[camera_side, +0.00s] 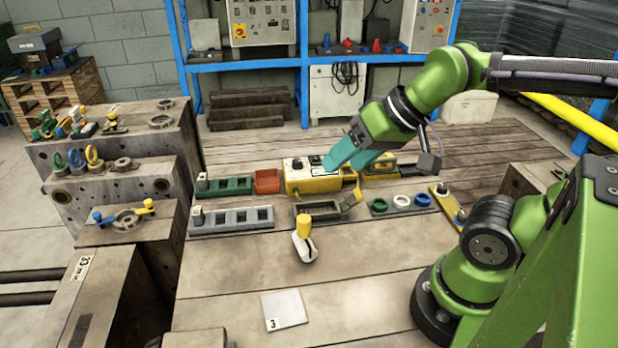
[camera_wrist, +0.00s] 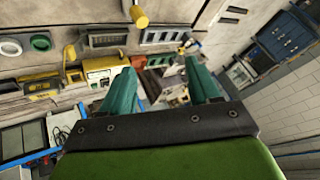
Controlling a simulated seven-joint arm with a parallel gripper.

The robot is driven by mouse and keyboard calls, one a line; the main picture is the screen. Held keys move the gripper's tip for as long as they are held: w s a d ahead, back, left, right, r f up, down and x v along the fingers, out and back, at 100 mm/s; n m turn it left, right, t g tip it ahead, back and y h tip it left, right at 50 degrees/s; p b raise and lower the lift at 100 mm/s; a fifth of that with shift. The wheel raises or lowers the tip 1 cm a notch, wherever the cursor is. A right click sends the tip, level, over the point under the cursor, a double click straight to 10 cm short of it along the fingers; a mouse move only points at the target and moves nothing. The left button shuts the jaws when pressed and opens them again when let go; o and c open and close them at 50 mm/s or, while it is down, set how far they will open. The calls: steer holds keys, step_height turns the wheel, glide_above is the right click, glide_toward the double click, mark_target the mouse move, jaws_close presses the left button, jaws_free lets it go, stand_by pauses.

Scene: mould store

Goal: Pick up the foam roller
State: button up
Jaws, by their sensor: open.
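The foam roller, with a yellow cylinder (camera_side: 304,225) and a white handle, lies on the wooden table in front of the grey open box. My gripper (camera_side: 342,163) has two teal fingers. It is open and empty, above the yellow case and apart from the roller, behind it and to its right in the side view. In the wrist view the fingertips (camera_wrist: 160,70) stand wide apart with nothing between them.
A yellow case (camera_side: 310,185), a grey open box (camera_side: 318,214) and a grey slotted tray (camera_side: 231,219) stand around the roller. A tray of coloured rings (camera_side: 402,204) is to the right. A white plate marked 3 (camera_side: 284,309) lies in front. The table around the roller's front is clear.

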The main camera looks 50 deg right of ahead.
steer(key=n+g+h, duration=0.2)
steer(key=n+g, duration=0.1)
steer(key=g, duration=0.4)
glide_above(303, 218)
step_height(303, 218, down, 3)
steer(key=f, duration=1.1)
steer(key=shift+w+d+f, duration=0.1)
steer(key=shift+d+f, duration=0.1)
steer(key=shift+a+f, duration=0.15)
steer(key=shift+f, duration=2.55)
steer(key=shift+c, duration=0.3)
